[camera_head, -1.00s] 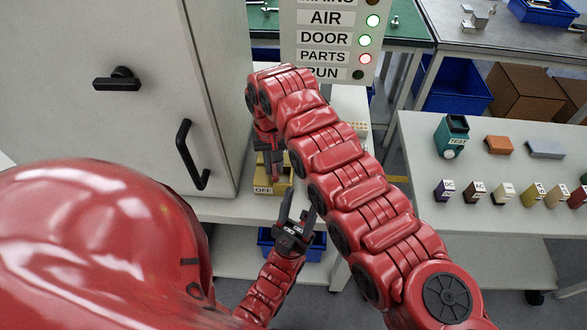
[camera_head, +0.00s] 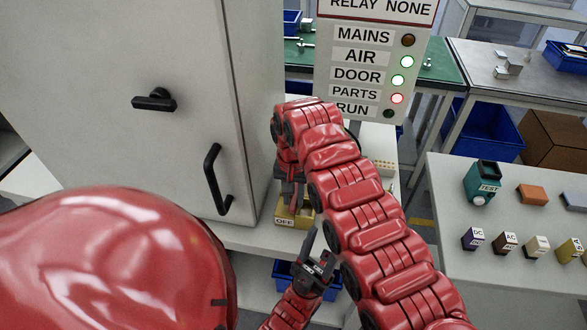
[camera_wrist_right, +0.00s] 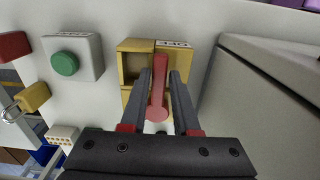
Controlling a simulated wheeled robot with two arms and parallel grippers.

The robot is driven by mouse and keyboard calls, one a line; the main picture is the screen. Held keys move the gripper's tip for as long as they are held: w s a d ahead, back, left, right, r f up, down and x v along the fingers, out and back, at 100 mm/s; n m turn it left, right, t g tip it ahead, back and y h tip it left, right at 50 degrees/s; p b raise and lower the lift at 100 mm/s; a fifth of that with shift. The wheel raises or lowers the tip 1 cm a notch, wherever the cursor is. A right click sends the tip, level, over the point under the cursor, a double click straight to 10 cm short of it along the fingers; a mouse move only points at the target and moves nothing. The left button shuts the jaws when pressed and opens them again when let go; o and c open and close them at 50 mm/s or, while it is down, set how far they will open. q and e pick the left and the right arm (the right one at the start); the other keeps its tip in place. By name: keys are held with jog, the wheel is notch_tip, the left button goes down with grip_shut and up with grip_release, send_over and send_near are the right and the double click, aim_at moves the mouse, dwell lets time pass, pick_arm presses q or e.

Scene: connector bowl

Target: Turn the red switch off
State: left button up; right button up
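The yellow switch box (camera_head: 287,217) stands on the bench beside the cabinet, with an OFF label on its front. In the right wrist view, the red switch (camera_wrist_right: 158,90) is a lever on the yellow box (camera_wrist_right: 133,67), between the two dark fingers of my right gripper (camera_wrist_right: 161,82). The fingers are apart on either side of it; narrow gaps seem to show, and firm contact cannot be made out. In the head view, my right gripper (camera_head: 291,195) points down at the box and hides the lever. My left gripper (camera_head: 318,246) is open and empty, lower and nearer.
A grey cabinet (camera_head: 90,70) with black handles stands close at left. A lamp panel (camera_head: 365,55) behind shows AIR and DOOR green, PARTS red. A green button (camera_wrist_right: 65,63) is beside the switch box. A right-hand table (camera_head: 465,270) holds several small blocks and a TEST device (camera_head: 483,182).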

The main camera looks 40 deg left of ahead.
jog(key=shift+o, duration=1.4)
jog(key=shift+r, duration=0.35)
notch_tip(320, 180, up, 5)
jog(key=shift+a+r+b, duration=0.1)
jog(key=shift+b, duration=0.35)
notch_tip(320, 180, up, 4)
jog(key=p, duration=0.1)
notch_tip(320, 180, up, 8)
jog(key=p, duration=0.7)
send_over(293, 200)
jog(key=shift+s+f, duration=0.1)
jog(key=shift+f, duration=0.1)
jog(key=shift+f, duration=0.1)
